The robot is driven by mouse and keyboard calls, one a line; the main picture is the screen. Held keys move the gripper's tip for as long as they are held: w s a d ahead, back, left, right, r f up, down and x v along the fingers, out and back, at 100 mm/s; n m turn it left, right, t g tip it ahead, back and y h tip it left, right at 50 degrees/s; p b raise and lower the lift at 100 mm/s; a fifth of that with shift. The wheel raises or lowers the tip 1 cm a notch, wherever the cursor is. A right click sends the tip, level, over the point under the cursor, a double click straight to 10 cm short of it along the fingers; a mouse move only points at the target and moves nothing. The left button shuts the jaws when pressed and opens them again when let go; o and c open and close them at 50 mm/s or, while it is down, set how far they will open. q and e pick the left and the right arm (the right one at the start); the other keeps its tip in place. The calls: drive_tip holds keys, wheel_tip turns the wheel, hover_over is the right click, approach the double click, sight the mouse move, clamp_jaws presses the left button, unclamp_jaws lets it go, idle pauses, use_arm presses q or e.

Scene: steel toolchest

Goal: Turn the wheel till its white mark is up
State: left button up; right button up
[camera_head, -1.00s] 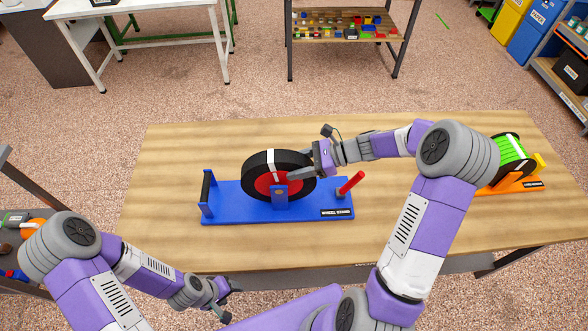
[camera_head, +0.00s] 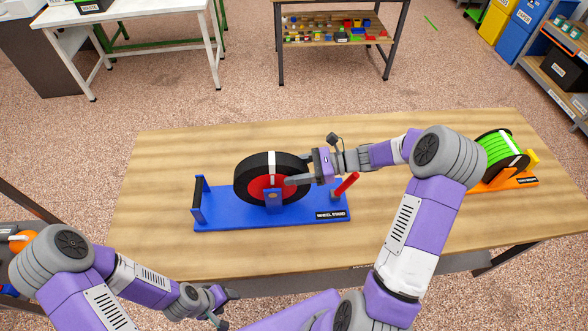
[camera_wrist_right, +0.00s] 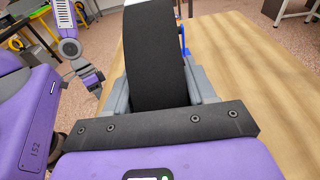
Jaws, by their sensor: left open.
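The black wheel (camera_head: 247,179) with a red hub stands upright in the blue wheel stand (camera_head: 235,218) on the table. Its white mark (camera_head: 272,164) is at the top, running across the tread and down the near face, in line with the stand's front post. My right gripper (camera_head: 303,170) straddles the wheel's right side, shut on it. In the right wrist view the tyre (camera_wrist_right: 155,65) fills the gap between the fingers. My left gripper (camera_head: 228,294) is open and empty, low in front of the table's near edge, away from the wheel.
The stand carries a red peg (camera_head: 346,185) at its right, close under my right wrist, and a blue upright (camera_head: 198,199) at its left. A green reel on an orange stand (camera_head: 512,181) is at the table's right. The table's left side (camera_head: 155,190) is clear.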

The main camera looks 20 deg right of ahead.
drive_tip(key=shift+o, duration=1.3)
drive_tip(key=p+v, duration=0.1)
drive_tip(key=v, duration=0.6)
drive_tip(key=shift+s+d, duration=0.1)
drive_tip(key=shift+d, duration=0.2)
